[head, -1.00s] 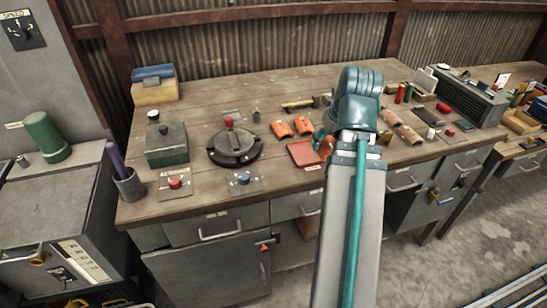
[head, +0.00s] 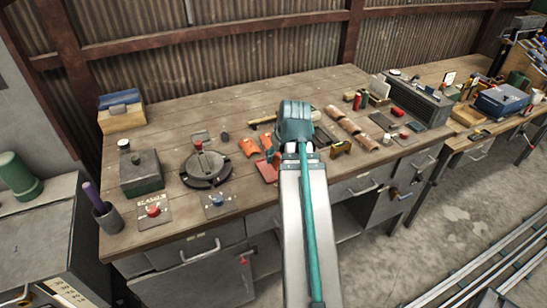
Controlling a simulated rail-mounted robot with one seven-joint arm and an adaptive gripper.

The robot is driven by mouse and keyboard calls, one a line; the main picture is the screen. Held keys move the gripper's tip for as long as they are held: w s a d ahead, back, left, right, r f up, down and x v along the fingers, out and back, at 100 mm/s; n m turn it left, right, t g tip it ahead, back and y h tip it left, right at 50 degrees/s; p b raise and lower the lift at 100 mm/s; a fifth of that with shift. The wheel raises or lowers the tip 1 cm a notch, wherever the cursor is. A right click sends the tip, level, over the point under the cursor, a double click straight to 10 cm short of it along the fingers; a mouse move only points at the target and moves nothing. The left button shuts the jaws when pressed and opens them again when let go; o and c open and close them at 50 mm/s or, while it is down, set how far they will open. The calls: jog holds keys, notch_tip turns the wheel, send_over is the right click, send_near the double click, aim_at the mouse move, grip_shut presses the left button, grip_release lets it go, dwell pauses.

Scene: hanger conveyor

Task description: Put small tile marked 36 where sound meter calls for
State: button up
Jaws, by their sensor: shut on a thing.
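My arm's teal wrist (head: 295,122) is over the middle of the long wooden bench (head: 165,110). My gripper's fingers are hidden behind my own wrist and forearm, so what they hold does not show. I cannot pick out a tile marked 36, and no number can be read on any small piece. Small flat pieces lie at the bench's right end, one dark (head: 416,126) and one reddish (head: 404,133). I cannot tell which device is the sound meter.
A round dark fixture with a red knob (head: 205,170), a green-grey box (head: 141,173), and red (head: 153,210) and blue (head: 217,199) buttons stand left. Orange curved pieces (head: 249,147) lie mid-bench. A long grey unit (head: 420,102) stands right. Floor rails (head: 480,265) run lower right.

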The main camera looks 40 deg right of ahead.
jog(key=p, duration=0.2)
send_over(272, 168)
jog(key=s, duration=0.1)
notch_tip(272, 168, down, 6)
jog(key=shift+a+f, duration=0.15)
jog(key=shift+f, duration=0.1)
jog(key=shift+s+f, duration=0.15)
jog(key=shift+f, duration=1.3)
jog(key=shift+f, duration=0.2)
jog(key=o, duration=1.2)
jog(key=shift+r, duration=0.1)
jog(key=shift+b+v, duration=1)
jog(key=shift+v, duration=5.1)
jog(key=shift+a, duration=0.1)
